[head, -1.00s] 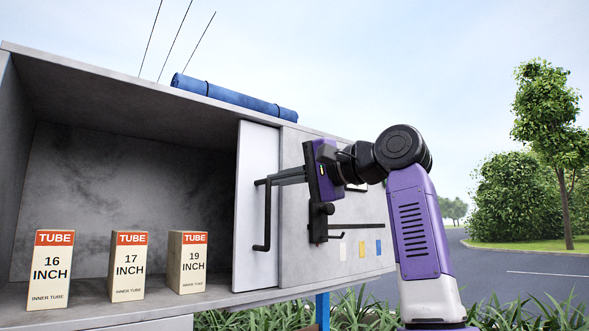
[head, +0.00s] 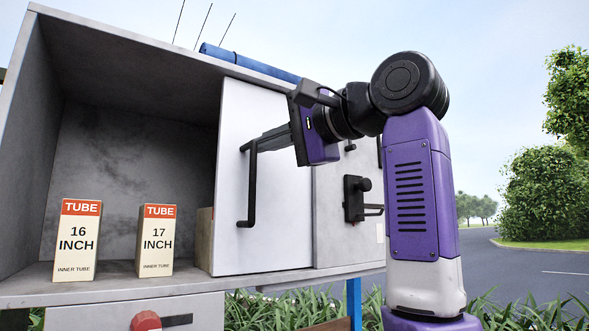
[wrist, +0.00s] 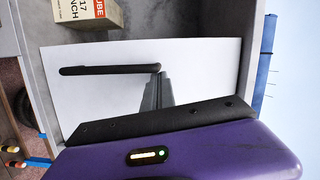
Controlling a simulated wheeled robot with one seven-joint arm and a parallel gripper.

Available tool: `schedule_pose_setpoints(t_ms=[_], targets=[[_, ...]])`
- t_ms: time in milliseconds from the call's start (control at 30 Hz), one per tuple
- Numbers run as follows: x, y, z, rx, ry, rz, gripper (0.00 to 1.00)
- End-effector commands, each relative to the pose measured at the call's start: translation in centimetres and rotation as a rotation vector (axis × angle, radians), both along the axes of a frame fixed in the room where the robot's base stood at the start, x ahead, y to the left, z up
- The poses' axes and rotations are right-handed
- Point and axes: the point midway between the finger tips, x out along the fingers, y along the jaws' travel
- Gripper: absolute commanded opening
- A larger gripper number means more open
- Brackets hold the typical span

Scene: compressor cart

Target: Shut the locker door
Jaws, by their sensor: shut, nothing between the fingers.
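The locker's white sliding door (head: 270,190) with a black bar handle (head: 252,185) covers the right part of the opening. It also shows in the wrist view (wrist: 215,60), its handle (wrist: 105,70) lying sideways there. My gripper (head: 262,142) is shut and empty, its fingertips at the upper end of the handle. In the wrist view the fingertips (wrist: 158,82) are close beside one handle end; whether they touch it I cannot tell. The locker (head: 110,125) is open on the left.
Tube boxes marked 16 inch (head: 77,240) and 17 inch (head: 156,240) stand inside the opening. A third box (head: 204,238) is mostly behind the door edge. A black latch (head: 357,198) sits on the right panel. A blue roll (head: 250,63) lies on top.

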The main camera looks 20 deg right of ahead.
Motion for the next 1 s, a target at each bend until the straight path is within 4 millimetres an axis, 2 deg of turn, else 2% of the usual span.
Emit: schedule_pose_setpoints(t_ms=[33, 100, 500, 700, 800, 1000], targets=[[-1.0, 2.3, -0.4, -0.005, -0.002, 0.01, 0.0], [-1.9, 4.7, -0.3, -0.004, -0.001, 0.011, 0.0], [-6.1, 17.7, 0.0, -0.003, 0.002, 0.01, 0.0], [-7.6, 22.5, 0.0, -0.004, 0.003, 0.008, 0.0], [-8.2, 24.1, 0.0, -0.004, 0.003, 0.006, 0.0], [-8.7, 25.9, 0.0, -0.003, 0.003, 0.003, 0.0]])
